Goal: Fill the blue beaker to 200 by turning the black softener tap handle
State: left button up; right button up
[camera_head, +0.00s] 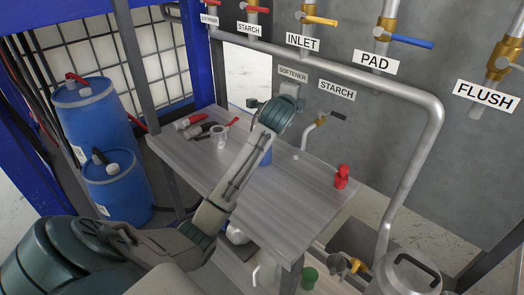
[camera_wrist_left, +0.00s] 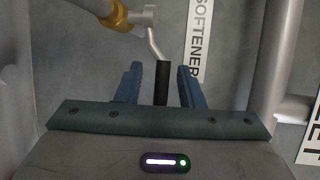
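My left gripper (camera_head: 268,115) is at the wall taps below the SOFTENER label (camera_head: 293,74). In the left wrist view its two blue fingers (camera_wrist_left: 160,86) are apart. The black softener tap handle (camera_wrist_left: 162,83) lies between them, with a gap on each side. Its bent metal stem leads up to a brass fitting (camera_wrist_left: 115,15). In the head view my gripper hides this tap. The blue beaker (camera_head: 265,158) stands on the grey table (camera_head: 285,195), mostly hidden behind my left forearm, so its level cannot be seen. My right gripper is not in view.
A STARCH tap (camera_head: 314,128) with a dark handle is right of my gripper. A red bottle (camera_head: 342,177) stands at the table's right end. Blue drums (camera_head: 92,118) stand left of the table; a pipe (camera_head: 425,140) runs down at the right.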

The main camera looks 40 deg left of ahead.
pick_arm(q)
jog(key=p+v, duration=0.5)
jog(key=v, duration=0.5)
jog(key=shift+s+d, duration=0.1)
jog(key=b+v, duration=0.2)
jog(key=v, duration=0.8)
jog(key=shift+s, duration=0.35)
